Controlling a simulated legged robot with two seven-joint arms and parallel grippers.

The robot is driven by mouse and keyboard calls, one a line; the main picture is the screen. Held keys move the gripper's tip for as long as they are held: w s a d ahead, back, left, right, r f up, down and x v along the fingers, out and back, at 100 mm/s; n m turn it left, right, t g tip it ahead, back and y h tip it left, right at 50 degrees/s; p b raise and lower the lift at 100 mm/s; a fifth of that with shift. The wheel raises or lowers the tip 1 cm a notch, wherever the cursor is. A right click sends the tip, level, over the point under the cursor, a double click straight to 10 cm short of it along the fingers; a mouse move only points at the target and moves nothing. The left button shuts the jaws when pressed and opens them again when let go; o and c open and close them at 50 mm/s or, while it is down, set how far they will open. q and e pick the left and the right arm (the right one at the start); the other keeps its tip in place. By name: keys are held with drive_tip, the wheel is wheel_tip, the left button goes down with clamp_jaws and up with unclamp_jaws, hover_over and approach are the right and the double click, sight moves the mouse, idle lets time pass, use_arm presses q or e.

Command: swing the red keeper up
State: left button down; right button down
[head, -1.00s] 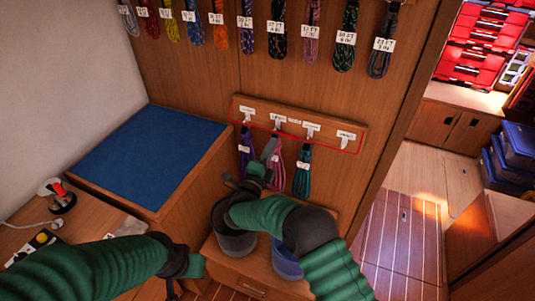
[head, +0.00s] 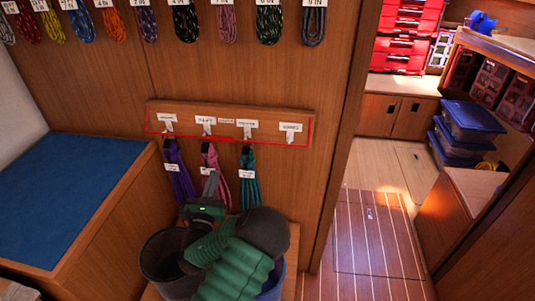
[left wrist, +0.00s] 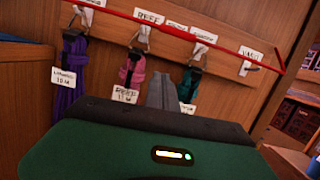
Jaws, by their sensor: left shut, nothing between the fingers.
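The red keeper (head: 230,140) is a thin rod running across the front of the wooden hook rail (head: 230,112), low along it, with short ends rising at each side. In the left wrist view the keeper (left wrist: 190,35) crosses in front of the hooks and labels. A purple coil (head: 178,175), a pink coil (head: 211,160) and a teal coil (head: 249,185) hang below the rail; the rightmost hook (head: 290,138) is empty. My left gripper (head: 211,183) is shut and empty, below the keeper, in front of the pink coil. Its fingers (left wrist: 163,93) also show in the left wrist view. My right gripper is out of view.
Several labelled coils (head: 185,22) hang higher on the wall. A dark bucket (head: 165,262) stands under my left arm, beside a partly hidden blue one (head: 273,280). A blue-topped bench (head: 60,200) lies to the left. Open floor (head: 370,235) is at the right.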

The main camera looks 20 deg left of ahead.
use_arm(q)
drive_tip(key=w+r+m, duration=0.1)
drive_tip(key=w+r, duration=0.5)
drive_tip(key=w, duration=0.1)
drive_tip(key=shift+w+a+h, duration=0.3)
drive_tip(key=shift+w+h, duration=0.1)
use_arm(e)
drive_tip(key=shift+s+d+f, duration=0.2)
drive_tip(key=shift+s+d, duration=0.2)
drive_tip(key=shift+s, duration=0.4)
use_arm(q)
drive_tip(key=shift+r, duration=0.15)
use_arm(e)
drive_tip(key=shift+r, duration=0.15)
